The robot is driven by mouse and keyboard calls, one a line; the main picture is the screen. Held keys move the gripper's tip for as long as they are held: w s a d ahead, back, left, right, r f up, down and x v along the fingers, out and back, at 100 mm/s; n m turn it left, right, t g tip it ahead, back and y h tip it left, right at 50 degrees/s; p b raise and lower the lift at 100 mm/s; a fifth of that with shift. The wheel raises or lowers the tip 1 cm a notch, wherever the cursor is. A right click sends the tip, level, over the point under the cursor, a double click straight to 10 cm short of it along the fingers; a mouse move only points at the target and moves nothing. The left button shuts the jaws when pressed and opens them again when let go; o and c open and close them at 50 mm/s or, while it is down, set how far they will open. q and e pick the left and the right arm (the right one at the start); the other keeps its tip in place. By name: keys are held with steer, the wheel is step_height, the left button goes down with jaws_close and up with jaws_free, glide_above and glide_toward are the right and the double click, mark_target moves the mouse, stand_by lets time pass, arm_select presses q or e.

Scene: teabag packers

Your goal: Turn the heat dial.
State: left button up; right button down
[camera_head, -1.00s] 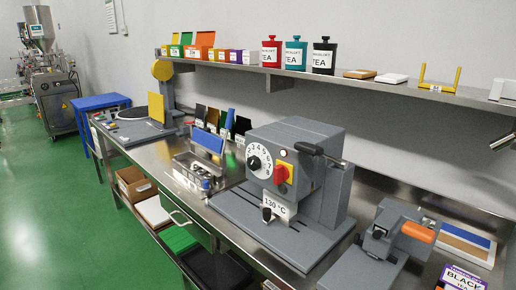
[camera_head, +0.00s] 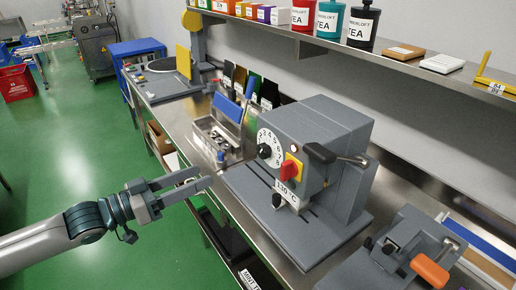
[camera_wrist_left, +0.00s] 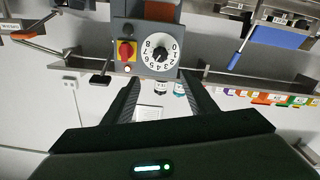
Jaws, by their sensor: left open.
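The heat dial is a black knob (camera_head: 264,151) on a white numbered plate, on the front of a grey sealing machine (camera_head: 318,130). A red knob on a yellow plate (camera_head: 291,168) sits beside it, above a "130 °C" label (camera_head: 287,192). My left gripper (camera_head: 205,178) is open and empty, in front of the machine and apart from the dial, to its lower left in the head view. In the left wrist view the dial (camera_wrist_left: 159,55) appears upside down, ahead of and between the two open fingers (camera_wrist_left: 160,98). My right gripper is not in view.
A metal holder (camera_head: 215,137) with a blue panel stands left of the machine on the steel bench. A grey device with an orange handle (camera_head: 429,270) stands at the right. A shelf (camera_head: 330,48) with tea canisters runs above. Open floor lies left of the bench.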

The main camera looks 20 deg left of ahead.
arm_select(q)
steer(key=shift+w+d, duration=0.1)
steer(key=shift+w, duration=0.1)
steer(key=p, duration=0.6)
glide_toward(260, 151)
steer(key=x, duration=0.7)
steer(key=shift+w+d, duration=0.1)
steer(key=shift+w, duration=0.1)
steer(key=shift+w+d, duration=0.25)
steer(key=shift+w, duration=0.1)
steer(key=c, duration=1.1)
